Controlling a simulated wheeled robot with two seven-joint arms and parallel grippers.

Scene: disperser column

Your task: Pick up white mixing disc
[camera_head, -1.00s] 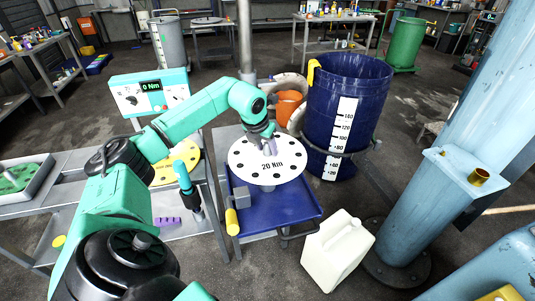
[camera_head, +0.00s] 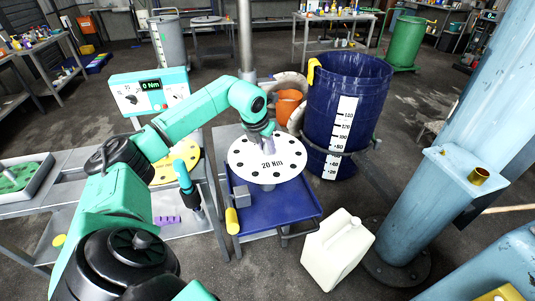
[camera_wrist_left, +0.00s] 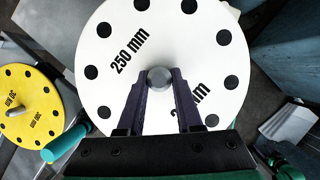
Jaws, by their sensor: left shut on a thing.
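The white mixing disc (camera_head: 285,168) is a flat round plate with black holes around its rim and the print "20 Nm". It sits level above the blue tray of the cart, on or over a grey support. My left gripper (camera_head: 267,137) is over its centre from above. In the left wrist view the disc (camera_wrist_left: 195,45) fills the middle, with the print "250 mm". There my left gripper (camera_wrist_left: 159,85) is shut on the disc's round grey centre knob (camera_wrist_left: 159,76). The disc's underside contact is hidden. My right gripper is not in view.
The blue cart tray (camera_head: 290,207) is below the white disc. A blue drum (camera_head: 320,100) stands behind right, and a white canister (camera_head: 337,250) stands in front right.

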